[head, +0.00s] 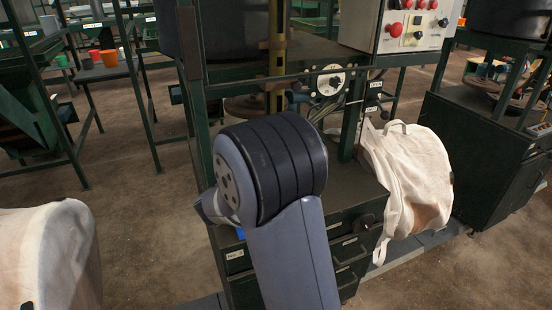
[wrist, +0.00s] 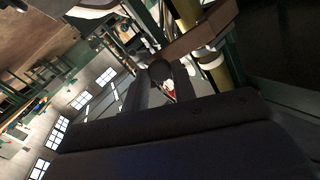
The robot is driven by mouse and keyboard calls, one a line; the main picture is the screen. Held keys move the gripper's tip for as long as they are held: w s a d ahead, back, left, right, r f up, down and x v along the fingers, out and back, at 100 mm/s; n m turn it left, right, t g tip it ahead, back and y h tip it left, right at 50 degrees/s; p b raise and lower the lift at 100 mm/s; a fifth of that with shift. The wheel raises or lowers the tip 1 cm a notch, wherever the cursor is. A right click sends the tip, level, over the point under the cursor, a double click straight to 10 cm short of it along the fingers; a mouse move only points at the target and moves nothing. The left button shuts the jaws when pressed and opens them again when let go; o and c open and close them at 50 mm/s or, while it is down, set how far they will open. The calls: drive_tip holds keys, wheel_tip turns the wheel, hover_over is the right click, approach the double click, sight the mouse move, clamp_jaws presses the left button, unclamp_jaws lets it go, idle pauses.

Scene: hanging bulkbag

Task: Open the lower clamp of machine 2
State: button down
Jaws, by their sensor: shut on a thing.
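The machine (head: 330,165) stands in front of me in the head view, with a round white dial (head: 331,80) and dark levers (head: 297,97) beside it. In the wrist view my gripper (wrist: 163,85) is shut on a black ball-shaped knob (wrist: 158,70), which appears to belong to a clamp handle. A small red spot shows just by the knob. A brass-coloured post (wrist: 212,65) of the machine stands close to the right. Whether the clamp is open or shut is not clear.
A white bag (head: 408,180) hangs at the machine's right side. A pale bag (head: 48,258) fills the lower left. A control box (head: 405,25) with red buttons is above. Another dark machine cabinet (head: 478,150) stands right. Floor (head: 130,200) is clear at left.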

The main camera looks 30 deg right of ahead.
idle(0.4)
drive_tip(key=c, duration=1.1)
unclamp_jaws()
drive_tip(key=shift+c, duration=0.2)
drive_tip(key=shift+a, duration=0.1)
drive_tip(key=v, duration=1)
drive_tip(key=shift+a, duration=0.35)
drive_tip(key=shift+s, duration=0.1)
